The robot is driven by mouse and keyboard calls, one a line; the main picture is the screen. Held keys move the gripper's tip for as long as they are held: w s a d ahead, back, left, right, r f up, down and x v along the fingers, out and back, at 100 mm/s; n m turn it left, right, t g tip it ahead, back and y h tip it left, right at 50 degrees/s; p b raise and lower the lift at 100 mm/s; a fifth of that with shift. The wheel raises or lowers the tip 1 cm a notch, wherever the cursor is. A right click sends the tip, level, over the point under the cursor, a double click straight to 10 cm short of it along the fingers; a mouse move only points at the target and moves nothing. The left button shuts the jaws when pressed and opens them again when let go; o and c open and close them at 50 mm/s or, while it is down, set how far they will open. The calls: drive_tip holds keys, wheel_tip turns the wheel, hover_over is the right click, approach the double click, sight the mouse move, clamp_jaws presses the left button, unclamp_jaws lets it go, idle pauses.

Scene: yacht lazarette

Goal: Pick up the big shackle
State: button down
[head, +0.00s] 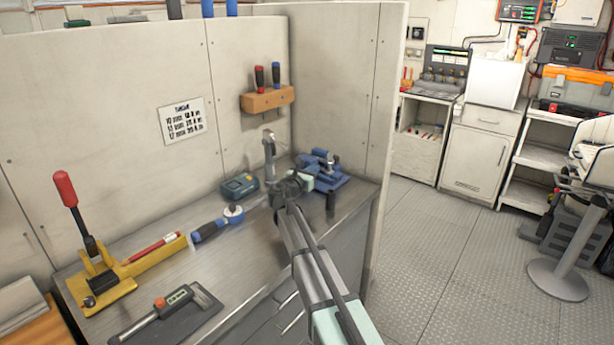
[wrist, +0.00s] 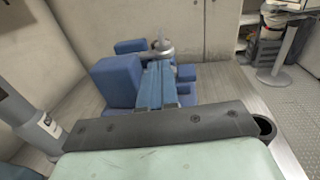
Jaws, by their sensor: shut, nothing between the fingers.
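I cannot clearly make out a big shackle in either view. A small grey metal piece (head: 333,160) shows on the blue vise (head: 318,178) at the bench's right end. It also appears at the vise's far side in the wrist view (wrist: 160,49), too small to identify. My gripper (head: 291,186) is over the right part of the bench, just in front of and left of the vise. In the wrist view its dark front (wrist: 165,127) hides the vise's near part. It is shut and empty. Its fingertips are hard to separate.
An upright grey metal post (head: 269,158) stands left of the vise. A teal box (head: 240,186), a blue-handled gauge (head: 218,224), a yellow lever tool (head: 102,279) and a digital torque tool (head: 165,308) lie leftward. Partition walls (head: 335,85) close off the back.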

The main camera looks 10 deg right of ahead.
drive_tip(key=x, duration=0.6)
drive_tip(key=shift+w+d, duration=0.2)
drive_tip(key=shift+w, duration=0.1)
drive_tip(key=shift+x, duration=1.1)
